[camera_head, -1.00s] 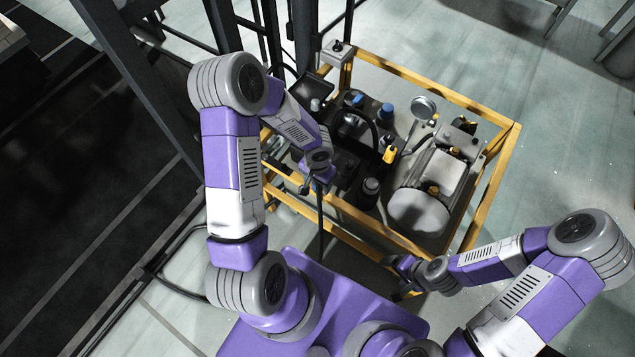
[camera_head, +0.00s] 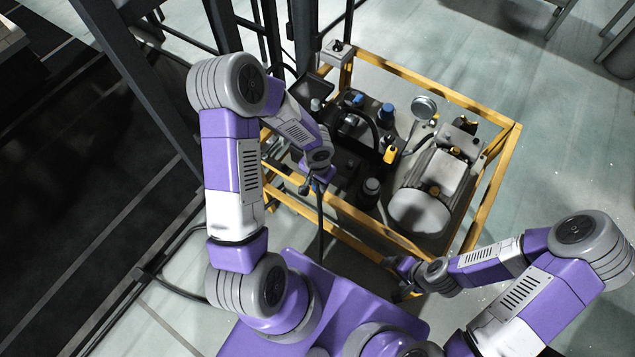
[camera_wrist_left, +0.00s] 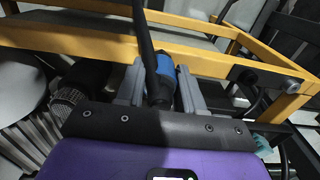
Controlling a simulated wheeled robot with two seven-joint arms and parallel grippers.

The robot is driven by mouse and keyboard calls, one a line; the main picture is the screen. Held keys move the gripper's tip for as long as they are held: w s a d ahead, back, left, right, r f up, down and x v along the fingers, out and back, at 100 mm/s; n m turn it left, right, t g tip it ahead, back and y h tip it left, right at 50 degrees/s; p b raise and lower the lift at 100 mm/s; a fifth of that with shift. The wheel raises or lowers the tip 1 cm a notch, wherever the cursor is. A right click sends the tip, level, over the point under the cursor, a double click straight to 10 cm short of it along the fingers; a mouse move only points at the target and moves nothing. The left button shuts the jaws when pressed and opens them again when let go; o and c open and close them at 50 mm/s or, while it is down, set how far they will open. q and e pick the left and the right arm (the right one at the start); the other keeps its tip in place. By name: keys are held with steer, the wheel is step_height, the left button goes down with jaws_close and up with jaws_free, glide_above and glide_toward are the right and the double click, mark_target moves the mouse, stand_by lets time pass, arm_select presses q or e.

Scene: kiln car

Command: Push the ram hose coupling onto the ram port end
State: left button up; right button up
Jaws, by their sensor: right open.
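My left gripper (camera_head: 318,186) is at the yellow frame's near left rail. In the left wrist view, its two grey fingers (camera_wrist_left: 160,88) stand on either side of the blue ram hose coupling (camera_wrist_left: 166,68), and they look shut on it. The black hose (camera_wrist_left: 145,45) runs from the coupling; in the head view it hangs below the gripper (camera_head: 321,225). A dark fitting with a grey round end (camera_wrist_left: 263,81) sits on the yellow rail, right of and apart from the coupling; I cannot tell if it is the ram port end. My right gripper (camera_head: 398,280) is open and empty.
The yellow frame (camera_head: 375,236) surrounds a power unit with a grey motor (camera_head: 420,212), a gauge (camera_head: 423,107) and blue caps (camera_head: 386,112). Dark upright posts (camera_head: 303,35) stand behind my left arm. Open floor (camera_head: 565,150) lies to the right.

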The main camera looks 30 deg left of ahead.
arm_select(q)
steer(key=c, duration=0.4)
steer(key=o, duration=0.5)
jaws_close()
steer(key=shift+r+p, duration=0.3)
steer(key=shift+r, duration=0.15)
steer(key=shift+r+p, duration=0.7)
steer(key=shift+r, duration=0.3)
step_height(320, 180, up, 6)
steer(key=p, duration=0.4)
steer(key=shift+r+p, duration=0.15)
steer(key=shift+p, duration=0.2)
